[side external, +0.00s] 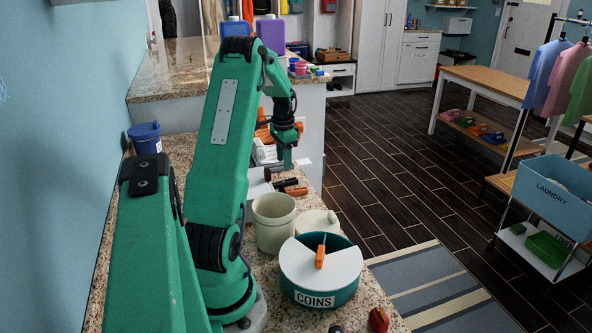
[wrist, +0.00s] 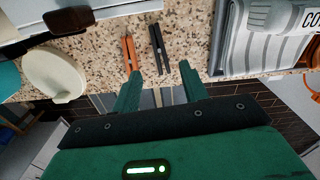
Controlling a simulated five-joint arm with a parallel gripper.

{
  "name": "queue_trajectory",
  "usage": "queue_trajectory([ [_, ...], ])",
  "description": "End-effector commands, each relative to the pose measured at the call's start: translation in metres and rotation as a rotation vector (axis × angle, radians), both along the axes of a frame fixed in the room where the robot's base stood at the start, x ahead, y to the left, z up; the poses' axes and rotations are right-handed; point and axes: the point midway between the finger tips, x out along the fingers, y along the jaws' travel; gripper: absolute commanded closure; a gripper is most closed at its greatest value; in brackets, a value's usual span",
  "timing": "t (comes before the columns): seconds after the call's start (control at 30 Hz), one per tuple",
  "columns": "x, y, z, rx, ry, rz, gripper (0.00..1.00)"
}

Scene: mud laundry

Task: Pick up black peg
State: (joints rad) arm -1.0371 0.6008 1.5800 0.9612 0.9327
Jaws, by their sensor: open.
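The black peg (wrist: 157,46) lies on the speckled countertop in the wrist view, beside an orange peg (wrist: 130,52) on its left. My gripper (wrist: 160,71) is open. Its two green fingers are spread, with the near end of the black peg appearing between their tips in the picture. Nothing is held. In the side external view my gripper (side external: 285,163) points down over the counter, behind the dark peg (side external: 287,183) and the orange peg (side external: 297,191). The exact height of the fingertips above the counter is unclear.
A cream cup (side external: 273,222) and a teal COINS tin (side external: 318,284) stand on the counter nearer the side camera. A grey striped object (wrist: 262,40) lies right of the pegs in the wrist view. The counter edge and dark floor (wrist: 92,80) are close to the pegs.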

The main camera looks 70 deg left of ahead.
Motion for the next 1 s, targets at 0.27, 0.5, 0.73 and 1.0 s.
queue_trajectory([
  [0.27,0.0,0.0,-0.01,-0.001,0.001,0.0,0.56],
  [0.5,0.0,0.0,-0.025,0.0,0.0,0.0,0.56],
  [0.73,0.0,-0.001,-0.028,0.0,0.0,0.0,0.56],
  [1.0,0.001,-0.001,-0.054,-0.002,0.002,0.0,0.56],
])
